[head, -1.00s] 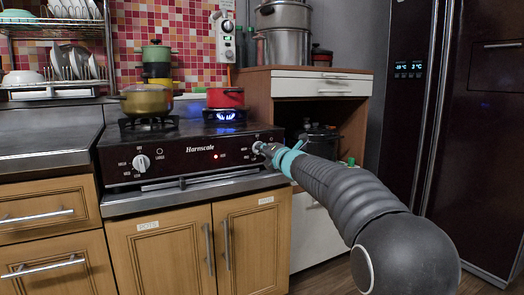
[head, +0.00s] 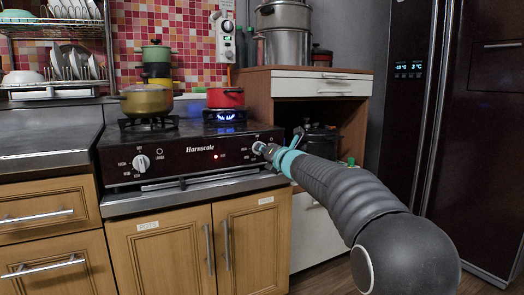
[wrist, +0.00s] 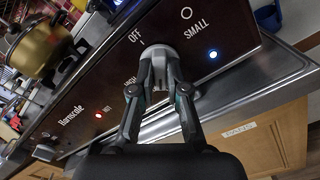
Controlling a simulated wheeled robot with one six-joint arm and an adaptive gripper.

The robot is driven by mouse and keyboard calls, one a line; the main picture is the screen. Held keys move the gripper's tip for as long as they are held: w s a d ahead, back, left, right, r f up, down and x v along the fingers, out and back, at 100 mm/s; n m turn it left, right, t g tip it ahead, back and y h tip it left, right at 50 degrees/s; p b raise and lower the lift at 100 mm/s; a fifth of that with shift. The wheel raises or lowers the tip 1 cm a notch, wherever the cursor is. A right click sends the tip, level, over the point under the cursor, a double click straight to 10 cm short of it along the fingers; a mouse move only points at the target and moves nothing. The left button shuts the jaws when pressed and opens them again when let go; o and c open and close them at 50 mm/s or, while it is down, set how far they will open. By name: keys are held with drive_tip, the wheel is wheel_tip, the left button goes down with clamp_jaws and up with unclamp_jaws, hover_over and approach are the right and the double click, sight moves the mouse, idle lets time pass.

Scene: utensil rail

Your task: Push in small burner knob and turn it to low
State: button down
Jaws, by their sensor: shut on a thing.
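The small burner knob (wrist: 158,54) is pale and round, on the dark stove panel beside the printed words OFF and SMALL. In the wrist view my gripper (wrist: 160,76) has its two fingers closed on either side of the knob, which hides its pointer. A blue flame (head: 226,116) burns under the red pot (head: 225,97). The exact knob setting cannot be read.
The large burner knob (head: 141,162) is at the panel's left, below an olive pot (head: 147,99). A red light (head: 216,156) is lit mid-panel, and a blue light (wrist: 213,54) shines near SMALL. A wooden cabinet (head: 330,90) and dark fridge (head: 470,130) stand to the right.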

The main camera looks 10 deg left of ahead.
drive_tip(key=shift+a+r+n, duration=0.1)
drive_tip(key=shift+n, duration=0.9)
drive_tip(key=shift+n, duration=0.8)
drive_tip(key=c, duration=1.2)
unclamp_jaws()
drive_tip(key=shift+o, duration=0.2)
drive_tip(key=v, duration=0.7)
